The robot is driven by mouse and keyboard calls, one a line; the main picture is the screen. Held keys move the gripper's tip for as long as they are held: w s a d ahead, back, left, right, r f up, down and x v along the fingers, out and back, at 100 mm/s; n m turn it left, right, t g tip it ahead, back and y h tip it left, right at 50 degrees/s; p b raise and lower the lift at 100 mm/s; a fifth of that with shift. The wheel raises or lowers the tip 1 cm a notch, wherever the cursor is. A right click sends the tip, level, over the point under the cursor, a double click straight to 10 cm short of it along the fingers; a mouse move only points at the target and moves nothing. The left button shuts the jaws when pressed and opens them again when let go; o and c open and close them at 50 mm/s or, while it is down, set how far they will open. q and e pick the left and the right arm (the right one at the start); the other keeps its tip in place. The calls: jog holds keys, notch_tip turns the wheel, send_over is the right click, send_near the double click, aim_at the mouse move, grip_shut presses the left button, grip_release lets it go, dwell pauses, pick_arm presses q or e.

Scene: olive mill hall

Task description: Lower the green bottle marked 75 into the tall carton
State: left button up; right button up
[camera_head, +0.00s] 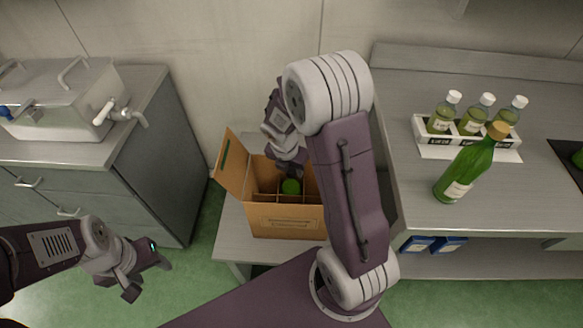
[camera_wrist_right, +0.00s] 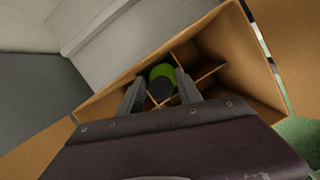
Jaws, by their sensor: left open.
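An open brown carton (camera_head: 285,221) with dividers stands on a low bench. A green bottle (camera_head: 291,187) is in one of its compartments; the wrist view shows it end-on with a dark top (camera_wrist_right: 162,80). Its label is hidden. My right gripper (camera_head: 290,172) points down into the carton, its fingers (camera_wrist_right: 161,88) on either side of this bottle's top; whether they touch it I cannot tell. Another green bottle (camera_head: 468,168) with a tan cap stands upright on the right counter; its label is too small to read. My left gripper (camera_head: 149,275) is open and empty at lower left.
A white holder (camera_head: 437,151) with several white-capped bottles stands on the right counter (camera_head: 420,190). A steel tank with a tap (camera_head: 75,95) stands on the left cabinet. The carton's left flap (camera_head: 232,160) stands up. Blue boxes (camera_head: 432,244) sit below the right counter.

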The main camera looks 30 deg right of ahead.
jog(key=shift+o, duration=0.3)
jog(key=p+v, duration=0.3)
jog(key=v, duration=0.6)
jog(key=shift+p, duration=0.3)
